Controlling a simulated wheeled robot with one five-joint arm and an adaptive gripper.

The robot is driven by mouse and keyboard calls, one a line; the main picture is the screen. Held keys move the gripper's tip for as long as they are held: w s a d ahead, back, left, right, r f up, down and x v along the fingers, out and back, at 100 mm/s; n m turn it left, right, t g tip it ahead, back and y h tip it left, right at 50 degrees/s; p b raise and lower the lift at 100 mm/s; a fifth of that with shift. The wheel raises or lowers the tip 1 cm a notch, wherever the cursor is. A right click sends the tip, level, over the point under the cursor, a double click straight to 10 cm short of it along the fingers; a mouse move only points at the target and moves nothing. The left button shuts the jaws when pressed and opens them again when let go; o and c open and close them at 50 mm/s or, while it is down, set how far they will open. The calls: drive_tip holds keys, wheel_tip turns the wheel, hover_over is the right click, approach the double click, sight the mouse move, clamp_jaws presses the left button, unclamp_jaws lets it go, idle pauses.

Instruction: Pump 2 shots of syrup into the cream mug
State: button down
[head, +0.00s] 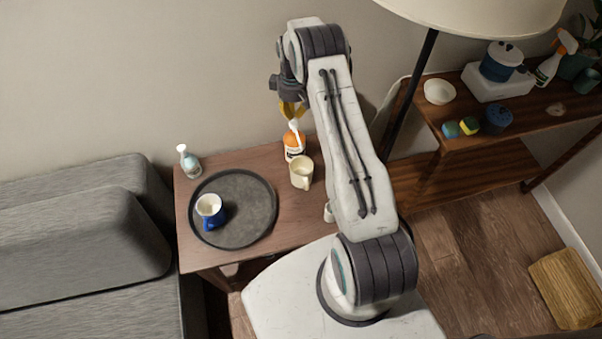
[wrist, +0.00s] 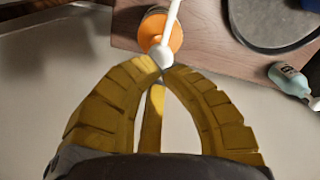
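The cream mug (head: 301,174) stands upright on the small wooden table, just in front of the syrup bottle. The bottle (head: 294,148) is orange with a white label and a white pump top. In the wrist view its orange body (wrist: 172,38) and rounded white pump head (wrist: 160,56) show at my fingertips. My gripper (head: 292,112) is above the bottle, with yellow fingers pointing down. In the wrist view the fingertips (wrist: 161,71) are drawn together right at the pump head. I cannot tell whether they touch it. The cream mug's inside is too small to judge.
A round dark tray (head: 255,218) holds a blue-and-white mug (head: 209,211). A pale blue pump bottle (head: 189,164) stands at the table's back left. A white item (head: 328,212) is partly hidden by my arm. A lamp and shelf are at right, a grey sofa at left.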

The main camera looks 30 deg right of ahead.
sight(294, 123)
drive_tip(key=shift+f, duration=0.2)
drive_tip(key=shift+f+b, duration=2.2)
drive_tip(key=shift+f, duration=0.05)
drive_tip(key=shift+s+r, duration=0.1)
drive_tip(key=shift+r, duration=0.05)
drive_tip(key=shift+r+p, duration=1)
drive_tip(key=shift+r, duration=1.25)
drive_tip(key=shift+f, duration=0.2)
